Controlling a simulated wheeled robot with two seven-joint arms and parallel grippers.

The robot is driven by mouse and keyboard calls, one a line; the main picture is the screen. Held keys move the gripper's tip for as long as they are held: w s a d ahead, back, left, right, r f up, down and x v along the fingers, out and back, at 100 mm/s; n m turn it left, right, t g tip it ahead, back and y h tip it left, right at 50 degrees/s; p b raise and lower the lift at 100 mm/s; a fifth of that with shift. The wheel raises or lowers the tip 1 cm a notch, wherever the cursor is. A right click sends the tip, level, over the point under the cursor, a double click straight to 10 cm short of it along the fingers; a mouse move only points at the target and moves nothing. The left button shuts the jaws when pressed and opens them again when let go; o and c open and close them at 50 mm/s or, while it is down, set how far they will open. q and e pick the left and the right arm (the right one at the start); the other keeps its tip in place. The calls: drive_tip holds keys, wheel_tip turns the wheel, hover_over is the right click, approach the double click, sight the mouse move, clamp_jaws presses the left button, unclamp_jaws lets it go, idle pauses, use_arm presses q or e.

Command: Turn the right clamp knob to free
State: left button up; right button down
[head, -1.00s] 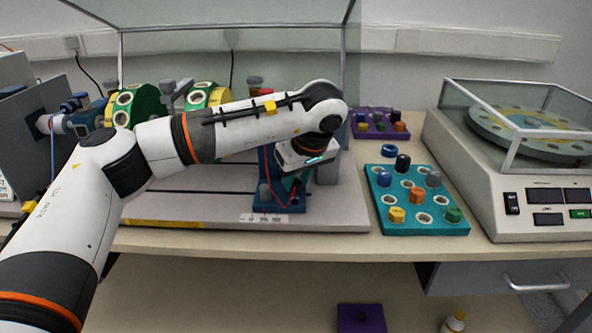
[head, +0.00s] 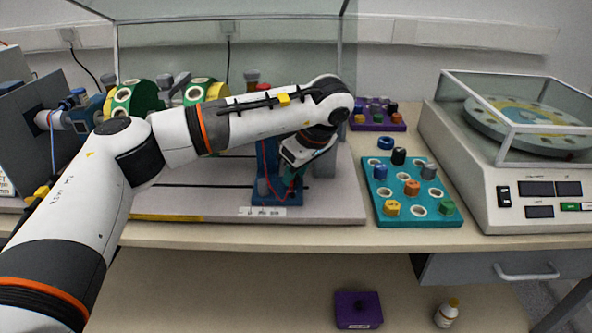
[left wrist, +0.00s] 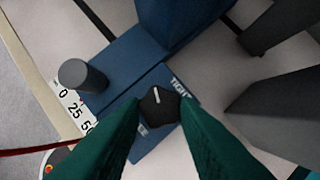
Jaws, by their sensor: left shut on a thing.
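The right clamp knob (left wrist: 159,104) is a dark, many-sided knob with a white pointer line, on the foot of the blue clamp block. In the left wrist view its pointer is near upright, left of the printed word TIGHT; the opposite label is mostly hidden by a finger. My left gripper (left wrist: 156,122) has its two green fingers on either side of the knob, shut on it. In the head view my left gripper (head: 294,180) reaches down to the front of the blue clamp (head: 268,199), and the knob is hidden there. My right gripper is not in view.
A grey post (left wrist: 82,75) and a printed scale (left wrist: 72,108) lie beside the clamp. A teal tray of coloured plugs (head: 452,219) stands to the right, with a glass-covered turntable machine (head: 490,190) beyond. Green-yellow rings (head: 133,99) stand behind my arm.

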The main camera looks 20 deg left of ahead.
use_arm(q)
drive_tip(key=o, duration=1)
drive_tip(key=shift+r, duration=0.1)
drive_tip(key=shift+d+r, duration=0.1)
drive_tip(key=shift+r, duration=0.15)
drive_tip(key=p+v, duration=0.1)
drive_tip(key=v, duration=1)
drive_tip(key=shift+s+d+r, duration=0.1)
drive_tip(key=shift+d+r, duration=0.05)
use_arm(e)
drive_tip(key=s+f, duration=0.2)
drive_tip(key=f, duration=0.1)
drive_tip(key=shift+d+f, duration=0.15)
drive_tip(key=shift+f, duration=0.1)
use_arm(q)
drive_tip(key=shift+c, duration=0.3)
